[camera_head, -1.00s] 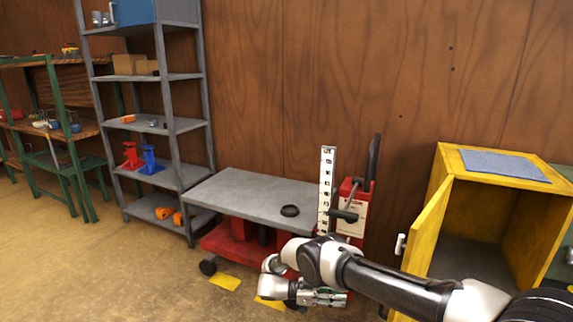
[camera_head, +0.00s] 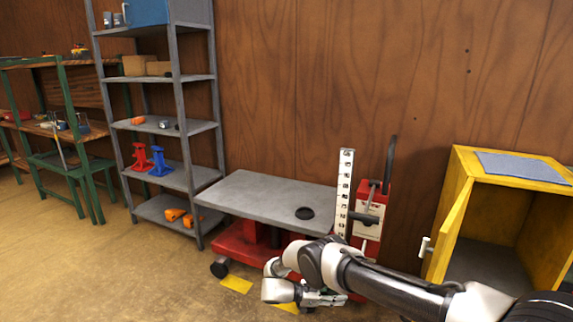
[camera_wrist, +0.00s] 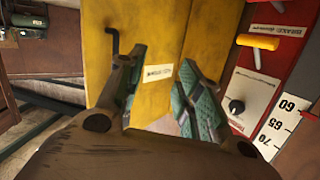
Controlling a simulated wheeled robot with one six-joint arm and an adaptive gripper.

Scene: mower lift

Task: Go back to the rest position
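My gripper (camera_head: 322,298) is in front of the red lift's right end, low over the floor. In the wrist view its two green-padded fingers (camera_wrist: 160,98) stand apart with nothing between them. The lift table (camera_head: 262,192) has a grey top on a red base with a black wheel. In the wrist view the red panel (camera_wrist: 262,85) with a yellow-handled lever and a black knob is at right.
A grey metal shelf (camera_head: 172,127) stands left of the lift, with red and blue jack stands on it. A yellow cabinet (camera_head: 520,168) with its door open stands at right, close to my arm. Yellow marks (camera_head: 236,284) are on the floor. Floor at lower left is clear.

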